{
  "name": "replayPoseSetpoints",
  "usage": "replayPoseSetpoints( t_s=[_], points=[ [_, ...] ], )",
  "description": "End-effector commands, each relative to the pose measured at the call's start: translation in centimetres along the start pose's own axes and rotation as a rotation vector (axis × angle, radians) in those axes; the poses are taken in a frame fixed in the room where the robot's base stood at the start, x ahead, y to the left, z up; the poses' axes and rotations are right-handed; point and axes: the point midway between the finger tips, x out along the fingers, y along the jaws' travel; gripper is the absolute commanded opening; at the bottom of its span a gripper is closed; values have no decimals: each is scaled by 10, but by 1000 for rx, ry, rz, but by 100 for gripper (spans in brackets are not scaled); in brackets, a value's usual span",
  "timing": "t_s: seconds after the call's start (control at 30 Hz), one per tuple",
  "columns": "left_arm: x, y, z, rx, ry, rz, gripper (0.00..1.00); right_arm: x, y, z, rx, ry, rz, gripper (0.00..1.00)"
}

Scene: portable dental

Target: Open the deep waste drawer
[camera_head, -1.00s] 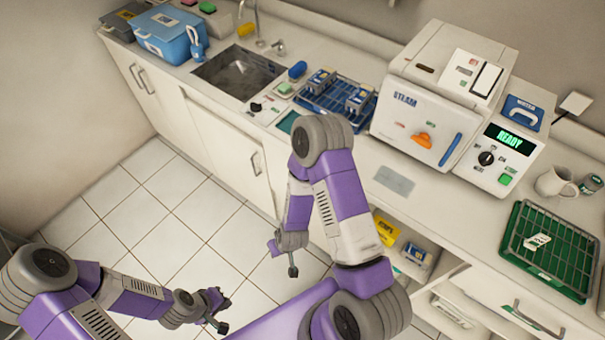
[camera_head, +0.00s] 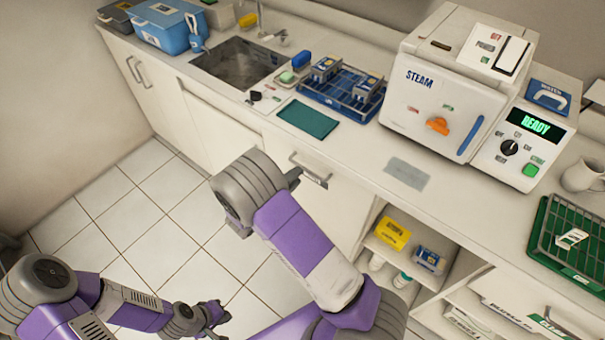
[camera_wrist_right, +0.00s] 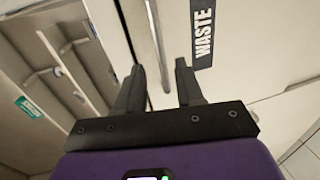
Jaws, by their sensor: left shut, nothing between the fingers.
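The waste drawer is the tall white front (camera_head: 335,207) below the counter, with a metal bar handle (camera_head: 308,168) near its top. In the right wrist view I see the handle (camera_wrist_right: 157,40) beside a dark "WASTE" label (camera_wrist_right: 203,32). My right gripper (camera_wrist_right: 159,68) is open, its fingers on either side of the handle in that view; I cannot tell whether they touch it. In the head view its wrist hides most of it. The drawer front looks flush with the cabinet. My left gripper (camera_head: 222,312) is shut and empty, low over the floor, away from the drawer.
An open shelf niche with a yellow box (camera_head: 392,234) and a blue box (camera_head: 428,259) lies right of the drawer. The steriliser (camera_head: 440,110), blue rack (camera_head: 340,95) and green tray (camera_head: 570,245) stand on the counter. The tiled floor (camera_head: 150,225) in front is clear.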

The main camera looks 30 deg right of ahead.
Motion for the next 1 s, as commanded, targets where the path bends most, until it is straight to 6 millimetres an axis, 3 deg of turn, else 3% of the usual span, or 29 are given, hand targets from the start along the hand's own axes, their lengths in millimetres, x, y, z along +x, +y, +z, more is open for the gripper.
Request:
replayPoseSetpoints(
  t_s=[0.1,0.3,0.63,0.87,1.0],
  points=[
    [8,-3,0,0,0,0,0,21,-2,1,1,-2,0,37],
    [13,-5,-1,0,0,0,0,41,-2,0,1,0,-2,37],
    [13,-5,0,0,0,0,0,44,-1,0,0,3,-3,37],
    [13,-5,0,0,0,0,0,44,-1,0,0,3,-3,2],
    [13,-5,0,0,0,0,0,44,-1,0,1,3,-2,0]
  ],
)
